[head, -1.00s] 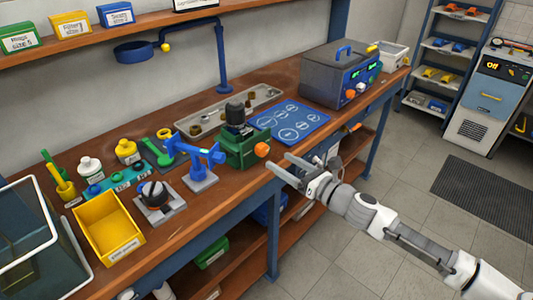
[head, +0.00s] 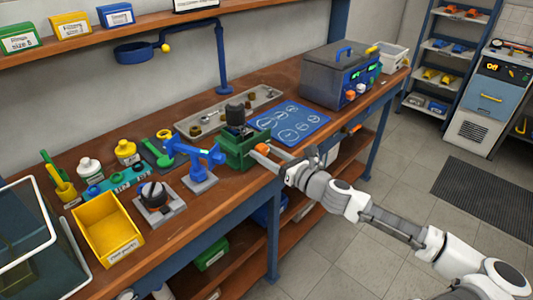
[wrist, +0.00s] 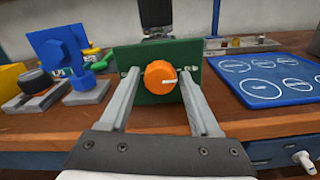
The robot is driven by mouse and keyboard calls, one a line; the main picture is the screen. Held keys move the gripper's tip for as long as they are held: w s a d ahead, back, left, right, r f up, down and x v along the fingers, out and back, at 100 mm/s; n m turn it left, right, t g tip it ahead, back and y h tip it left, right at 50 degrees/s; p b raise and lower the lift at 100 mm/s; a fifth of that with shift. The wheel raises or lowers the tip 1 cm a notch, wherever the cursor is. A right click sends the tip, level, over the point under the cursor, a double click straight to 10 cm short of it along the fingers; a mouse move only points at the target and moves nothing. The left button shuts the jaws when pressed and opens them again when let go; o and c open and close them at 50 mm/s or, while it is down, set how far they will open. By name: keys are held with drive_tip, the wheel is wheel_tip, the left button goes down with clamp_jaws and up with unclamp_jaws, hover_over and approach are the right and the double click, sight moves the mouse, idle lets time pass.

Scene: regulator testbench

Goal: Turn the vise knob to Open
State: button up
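The green vise (head: 238,150) stands at the front edge of the workbench and holds a dark cylindrical part (head: 236,116). Its orange knob (wrist: 160,79) faces me, with a pale mark pointing right in the wrist view. The knob also shows in the head view (head: 261,149), partly hidden by my gripper. My gripper (wrist: 156,95) is open, with one finger on each side of the knob. A gap shows between the knob and each finger. Whether the fingertips reach the vise's green face I cannot tell.
A blue mat with white circles (head: 296,123) lies right of the vise. A blue stand (head: 199,165) and a grey base with a black knob (head: 156,196) stand to its left. A grey tray (head: 262,96) lies behind. The floor in front is clear.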

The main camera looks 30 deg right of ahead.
clamp_jaws()
